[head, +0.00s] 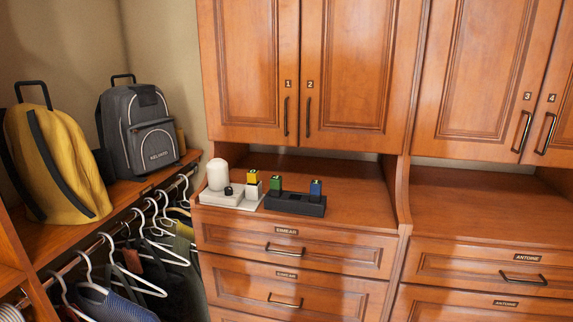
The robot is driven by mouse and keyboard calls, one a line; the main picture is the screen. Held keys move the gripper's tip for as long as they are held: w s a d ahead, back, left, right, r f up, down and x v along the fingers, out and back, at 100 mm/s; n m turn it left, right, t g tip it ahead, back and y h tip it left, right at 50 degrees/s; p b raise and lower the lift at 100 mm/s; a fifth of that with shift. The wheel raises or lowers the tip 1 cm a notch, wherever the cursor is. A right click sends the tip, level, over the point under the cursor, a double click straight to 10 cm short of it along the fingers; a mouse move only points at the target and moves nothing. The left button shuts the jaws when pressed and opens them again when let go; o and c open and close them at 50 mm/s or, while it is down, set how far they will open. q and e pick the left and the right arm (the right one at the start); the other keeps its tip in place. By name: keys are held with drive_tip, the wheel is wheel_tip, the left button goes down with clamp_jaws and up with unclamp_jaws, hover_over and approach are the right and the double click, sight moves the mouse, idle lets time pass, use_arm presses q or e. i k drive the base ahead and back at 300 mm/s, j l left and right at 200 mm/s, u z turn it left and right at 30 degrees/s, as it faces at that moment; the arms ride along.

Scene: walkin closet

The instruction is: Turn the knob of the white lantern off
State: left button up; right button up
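A small dark knob (228,190) sits at the base's front right. The knob is too small for me to tell its setting. Neither of my grippers is in view.
Right of the lantern are a white block with a yellow piece (252,178) and a black holder (295,204) with green and blue pieces. Cabinets (355,70) hang above. Backpacks (142,130) and hangers (150,235) are at left. The right counter (480,205) is clear.

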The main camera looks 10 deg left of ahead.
sight(228, 191)
drive_tip(key=i+j, duration=0.7)
